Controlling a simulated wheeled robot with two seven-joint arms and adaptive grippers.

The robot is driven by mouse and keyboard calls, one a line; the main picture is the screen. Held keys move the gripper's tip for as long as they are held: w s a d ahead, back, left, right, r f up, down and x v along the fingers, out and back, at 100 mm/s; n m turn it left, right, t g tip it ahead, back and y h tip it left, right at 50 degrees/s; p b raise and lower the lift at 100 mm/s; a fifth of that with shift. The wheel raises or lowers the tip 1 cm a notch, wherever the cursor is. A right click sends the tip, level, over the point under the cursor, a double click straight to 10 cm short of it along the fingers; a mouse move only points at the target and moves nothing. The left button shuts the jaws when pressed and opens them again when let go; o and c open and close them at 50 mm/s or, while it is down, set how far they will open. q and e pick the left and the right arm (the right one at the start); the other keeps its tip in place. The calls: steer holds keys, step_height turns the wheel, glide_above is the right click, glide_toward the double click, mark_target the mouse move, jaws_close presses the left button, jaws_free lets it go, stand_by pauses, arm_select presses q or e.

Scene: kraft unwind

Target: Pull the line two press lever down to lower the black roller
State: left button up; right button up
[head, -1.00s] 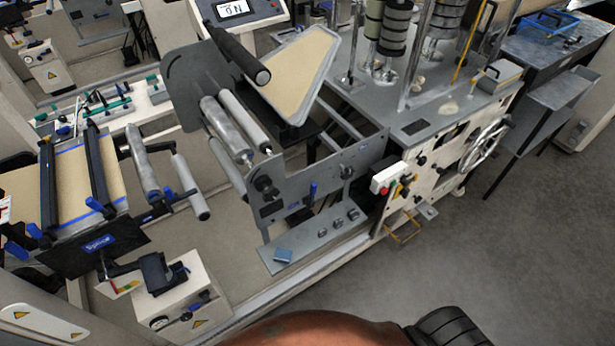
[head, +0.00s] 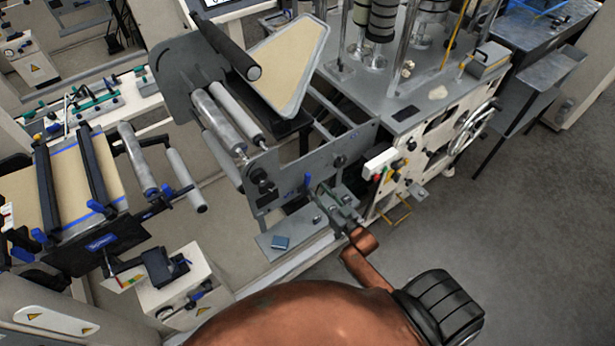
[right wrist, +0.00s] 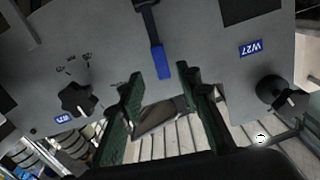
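A lever with a blue grip (head: 308,180) is on the grey front panel of the middle machine. In the right wrist view the blue grip (right wrist: 159,61) hangs from a black arm, just beyond and between my fingertips. My right gripper (head: 323,196) is in front of this panel, close to the lever; in the right wrist view its green-padded fingers (right wrist: 158,82) are apart with nothing between them. I cannot tell whether they touch the lever. A black roller (head: 226,48) sits high on the machine, above two grey rollers (head: 222,122). My left gripper is out of view.
Black knobs (right wrist: 76,99) and (right wrist: 280,94) flank the lever on the panel. Another machine with blue-handled bars (head: 98,208) stands at the left. Open floor (head: 480,230) lies at the right.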

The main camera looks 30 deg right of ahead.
mark_target(309, 179)
steer(key=w, duration=0.7)
steer(key=shift+a+r, duration=0.2)
steer(key=shift+a, duration=0.15)
steer(key=shift+w, duration=0.35)
steer(key=c, duration=0.8)
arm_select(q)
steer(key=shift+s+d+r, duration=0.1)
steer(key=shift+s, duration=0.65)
arm_select(e)
jaws_close()
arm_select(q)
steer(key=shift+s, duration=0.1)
